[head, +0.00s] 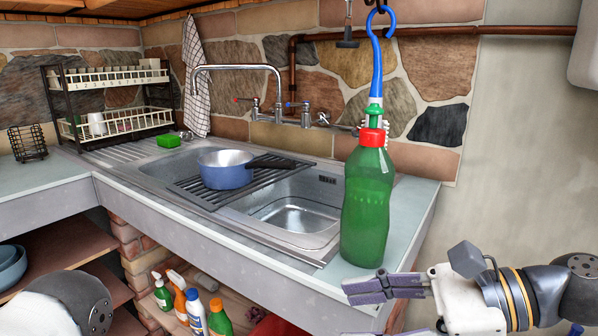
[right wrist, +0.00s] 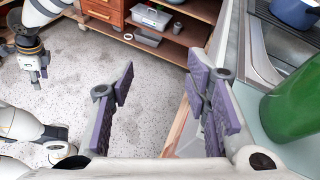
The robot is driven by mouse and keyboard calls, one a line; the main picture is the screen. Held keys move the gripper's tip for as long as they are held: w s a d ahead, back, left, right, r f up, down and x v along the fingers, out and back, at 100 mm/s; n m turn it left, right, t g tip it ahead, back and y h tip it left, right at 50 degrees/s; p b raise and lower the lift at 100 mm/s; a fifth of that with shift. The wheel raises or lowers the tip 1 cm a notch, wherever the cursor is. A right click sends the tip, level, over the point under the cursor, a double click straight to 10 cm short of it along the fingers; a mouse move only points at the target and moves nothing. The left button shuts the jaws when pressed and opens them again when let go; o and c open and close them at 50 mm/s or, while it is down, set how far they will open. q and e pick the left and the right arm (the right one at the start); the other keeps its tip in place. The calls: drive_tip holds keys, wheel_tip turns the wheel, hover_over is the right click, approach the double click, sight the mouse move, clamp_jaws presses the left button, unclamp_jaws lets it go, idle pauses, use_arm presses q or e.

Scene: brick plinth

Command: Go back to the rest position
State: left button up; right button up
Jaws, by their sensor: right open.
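My right gripper (head: 385,287) is at the lower right of the head view, by the front edge of the counter, just below and right of the green bottle (head: 367,205). In the right wrist view its two purple-padded fingers (right wrist: 160,105) are spread wide with nothing between them, above the floor and counter edge. The bottle also shows there at the right edge (right wrist: 295,105), outside the fingers. My left gripper (right wrist: 38,70) is small at the upper left of the right wrist view, pointing down; its fingers are too small to read. In the head view only part of my left arm shows.
The sink (head: 290,215) holds a blue pan (head: 226,170) on a black rack. A dish rack (head: 110,105) stands at the back left. Several cleaning bottles (head: 195,308) stand under the counter. The speckled floor (right wrist: 65,110) is clear between my arms.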

drive_tip(key=s+a+f+n+g+h, duration=0.1)
drive_tip(key=s+f+n+g+h, duration=0.15)
drive_tip(key=s+f, duration=0.65)
drive_tip(key=s+a+f+n+g+h, duration=0.1)
drive_tip(key=s+f+n+h, duration=0.3)
drive_tip(key=f, duration=0.9)
drive_tip(key=s+d+f+n+g+h, duration=0.1)
drive_tip(key=s+d+f+n+h, duration=0.2)
drive_tip(key=s+d+f+n, duration=0.2)
drive_tip(key=s+d+f+n+g+h, duration=0.1)
drive_tip(key=s+d+f+n+h, duration=0.3)
drive_tip(key=s+d, duration=0.7)
wheel_tip(320, 180, down, 2)
drive_tip(key=s+n, duration=0.2)
drive_tip(key=n, duration=0.1)
drive_tip(key=shift+d+f+p, duration=0.15)
drive_tip(key=shift+d+p, duration=0.05)
drive_tip(key=shift+p, duration=0.15)
